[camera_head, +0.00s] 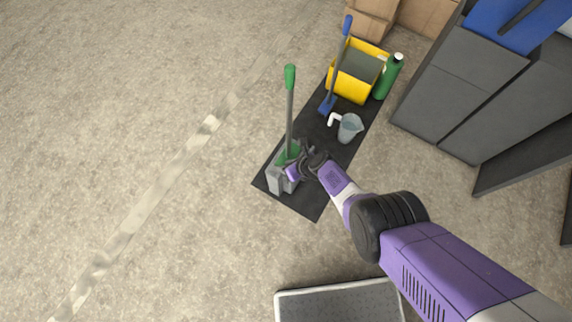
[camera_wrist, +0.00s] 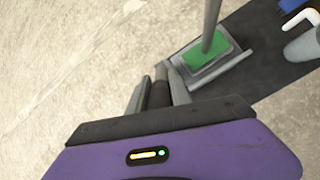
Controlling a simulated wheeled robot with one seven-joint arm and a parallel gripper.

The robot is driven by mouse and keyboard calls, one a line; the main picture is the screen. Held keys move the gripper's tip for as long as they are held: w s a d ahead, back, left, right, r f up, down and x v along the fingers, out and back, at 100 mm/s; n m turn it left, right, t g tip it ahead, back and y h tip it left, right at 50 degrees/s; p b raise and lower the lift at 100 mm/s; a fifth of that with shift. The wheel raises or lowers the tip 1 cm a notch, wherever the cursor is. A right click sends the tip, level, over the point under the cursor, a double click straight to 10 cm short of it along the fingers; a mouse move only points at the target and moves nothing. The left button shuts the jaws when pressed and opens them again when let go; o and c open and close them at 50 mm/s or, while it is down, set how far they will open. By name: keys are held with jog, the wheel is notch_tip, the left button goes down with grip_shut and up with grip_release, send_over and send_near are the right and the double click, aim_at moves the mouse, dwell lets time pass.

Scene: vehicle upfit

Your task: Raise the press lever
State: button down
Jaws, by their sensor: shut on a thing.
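My gripper (camera_head: 289,174) is at the grey press (camera_head: 275,183) on the near end of the black mat. In the wrist view its two grey fingers (camera_wrist: 159,76) are shut around a dark round bar, which looks like the press lever (camera_wrist: 160,94). The bar's far end and its joint to the press are hidden or too small to tell. The press also shows in the wrist view (camera_wrist: 212,72), just beyond the fingers. A green mop head (camera_wrist: 206,50) sits in it, with its grey pole and green grip (camera_head: 290,76) standing up.
The black mat (camera_head: 308,203) also carries a grey jug (camera_head: 350,128) with a white handle, a blue-handled brush (camera_head: 340,60), a yellow bucket (camera_head: 375,50) and a green bottle (camera_head: 389,79). Dark cabinets (camera_head: 470,70) stand at the right. The floor at left is clear.

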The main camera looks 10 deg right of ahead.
jog(key=shift+w+a, duration=0.1)
jog(key=shift+a, duration=0.05)
jog(key=c, duration=1.2)
grip_release()
jog(key=shift+o, duration=0.2)
jog(key=shift+r, duration=0.15)
jog(key=p+v, duration=0.5)
jog(key=p, duration=0.1)
jog(key=shift+r, duration=0.2)
jog(key=shift+p+v, duration=1.15)
jog(key=shift+p, duration=0.05)
jog(key=shift+f, duration=0.2)
